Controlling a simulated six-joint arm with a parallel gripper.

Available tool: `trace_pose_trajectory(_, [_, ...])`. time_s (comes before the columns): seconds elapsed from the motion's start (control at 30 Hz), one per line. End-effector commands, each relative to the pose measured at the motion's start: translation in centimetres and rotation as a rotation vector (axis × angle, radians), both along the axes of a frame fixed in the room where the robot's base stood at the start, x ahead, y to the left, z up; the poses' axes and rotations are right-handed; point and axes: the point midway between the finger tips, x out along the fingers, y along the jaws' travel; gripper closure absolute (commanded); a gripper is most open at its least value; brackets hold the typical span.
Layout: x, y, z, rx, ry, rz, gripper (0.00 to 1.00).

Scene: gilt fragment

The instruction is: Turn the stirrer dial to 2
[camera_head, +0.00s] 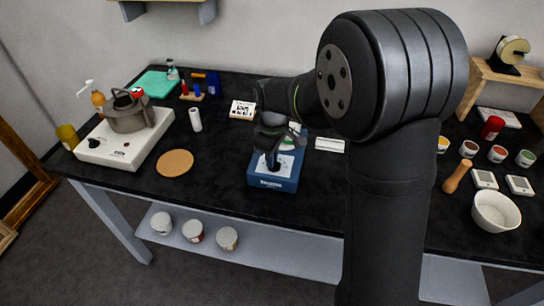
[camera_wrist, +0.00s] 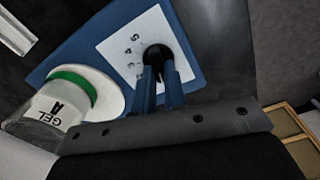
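The stirrer (camera_head: 262,183) is a blue box on the black bench, with a white dial panel at its front. In the wrist view its panel (camera_wrist: 122,42) shows printed numbers; 4 and 5 are readable, the others are partly hidden or too small. Whether the fingers press on the dial is unclear.
A jar labelled GEL A (camera_wrist: 48,108) with a green band rests on the stirrer's white round plate (camera_wrist: 112,92), close beside my gripper. A cork mat (camera_head: 175,163) and a hotplate (camera_head: 108,148) with a kettle (camera_head: 128,117) are to the left. A white bowl (camera_head: 496,212) is far right.

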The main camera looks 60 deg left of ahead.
Motion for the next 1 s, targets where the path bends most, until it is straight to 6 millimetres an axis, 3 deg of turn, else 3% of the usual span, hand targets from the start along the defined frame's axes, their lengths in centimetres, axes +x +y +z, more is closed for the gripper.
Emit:
trace_pose_trajectory(0.47, [0.07,0.04,0.04,0.000,0.000,-0.106,1.00])
trace_pose_trajectory(1.0, [0.41,0.10,0.05,0.000,0.000,-0.583,1.00])
